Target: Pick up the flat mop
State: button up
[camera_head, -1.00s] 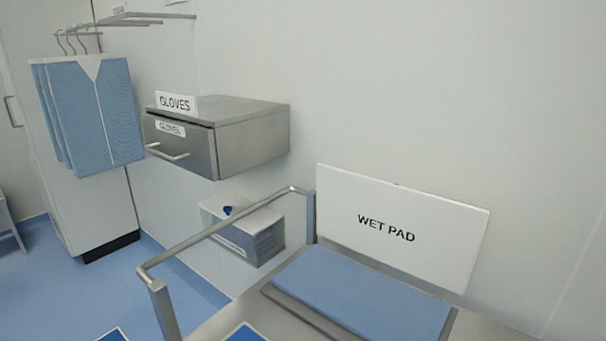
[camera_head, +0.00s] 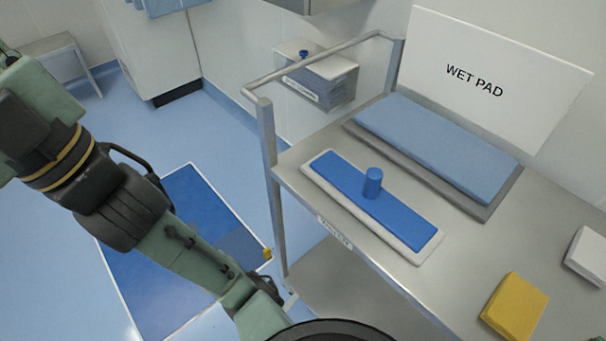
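The flat mop (camera_head: 408,220) lies on the near left part of a steel trolley top (camera_head: 460,266). It is a long blue plate on a slightly larger white pad, with a short blue upright cylinder (camera_head: 372,182) at its middle. Nothing touches it from above, and it is fully visible. My green and black arm crosses the left and lower part of the view, apart from the mop. I cannot make out my gripper in this view.
Behind the mop, a blue pad stack (camera_head: 440,145) sits in a grey tray below a "WET PAD" sign (camera_head: 492,78). A yellow block (camera_head: 515,306) and white block (camera_head: 588,254) lie to the right. A trolley rail (camera_head: 315,66) rises at left. A blue mat (camera_head: 190,235) covers floor.

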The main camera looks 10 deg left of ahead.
aim_at(414, 237)
jog(key=k+j+z, duration=0.15)
jog(key=j, duration=0.25)
jog(key=j+z, duration=0.15)
jog(key=j, duration=0.2)
jog(key=k+j+z, duration=0.2)
jog(key=j, duration=0.15)
jog(key=j+z, duration=0.5)
jog(key=j, duration=0.75)
jog(key=i+j+z, duration=0.15)
jog(key=j, duration=0.2)
jog(key=j+z, duration=0.15)
jog(key=j, duration=0.25)
jog(key=i+j+z, duration=0.2)
jog(key=j, duration=0.2)
jog(key=i+j, duration=0.1)
jog(key=j, duration=0.15)
jog(key=i+j+z, duration=0.15)
jog(key=j, duration=0.15)
